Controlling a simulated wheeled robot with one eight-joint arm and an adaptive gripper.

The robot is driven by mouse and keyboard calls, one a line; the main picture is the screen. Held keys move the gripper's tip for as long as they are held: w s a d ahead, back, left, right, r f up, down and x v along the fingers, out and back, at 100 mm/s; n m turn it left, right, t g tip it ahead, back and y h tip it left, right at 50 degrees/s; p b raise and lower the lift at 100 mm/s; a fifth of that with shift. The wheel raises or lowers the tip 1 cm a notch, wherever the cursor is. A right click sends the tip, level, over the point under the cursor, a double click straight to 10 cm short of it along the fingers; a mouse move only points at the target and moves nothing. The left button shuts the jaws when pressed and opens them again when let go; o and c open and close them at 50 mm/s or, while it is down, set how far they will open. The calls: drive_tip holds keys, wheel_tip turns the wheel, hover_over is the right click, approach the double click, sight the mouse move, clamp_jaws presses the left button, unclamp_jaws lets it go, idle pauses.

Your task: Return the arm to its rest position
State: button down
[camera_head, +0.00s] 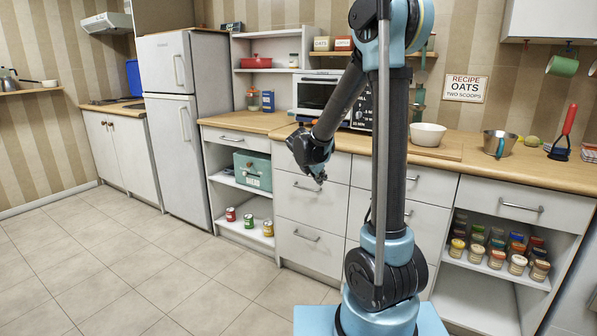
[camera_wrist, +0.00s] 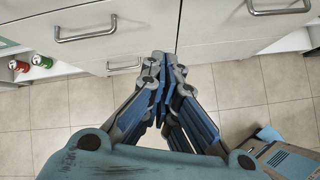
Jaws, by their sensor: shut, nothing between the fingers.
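My gripper (camera_head: 320,179) hangs in the air in front of the white drawers (camera_head: 310,200), left of my arm's column, pointing down and to the right. In the wrist view my gripper (camera_wrist: 158,75) shows with its blue-and-grey fingers together and nothing between them. My arm is bent, with its forearm coming down from the upper joint to the wrist. The gripper appears apart from the drawer fronts and handles.
The wooden counter (camera_head: 255,121) holds a white bowl (camera_head: 427,134) and a metal pot (camera_head: 499,143). Cans (camera_head: 249,221) and a teal box (camera_head: 252,170) sit on open shelves. Jars (camera_head: 497,258) fill a right shelf. The tiled floor (camera_head: 130,260) at left is clear.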

drive_tip(key=s+d+r+m+g+y, duration=0.1)
drive_tip(key=s+d+m, duration=0.45)
drive_tip(key=s, duration=0.45)
drive_tip(key=s+d+r+m+g+y, duration=0.15)
drive_tip(key=s+d+m, duration=0.25)
drive_tip(key=s+m, duration=0.4)
drive_tip(key=s+f+m+g+y, duration=0.1)
drive_tip(key=s+f+m, duration=0.2)
drive_tip(key=s+m, duration=0.3)
drive_tip(key=s+f+m+g+y, duration=0.1)
drive_tip(key=s+f+m, duration=0.2)
drive_tip(key=s, duration=1.1)
drive_tip(key=m, duration=0.2)
drive_tip(key=shift+s+m, duration=0.35)
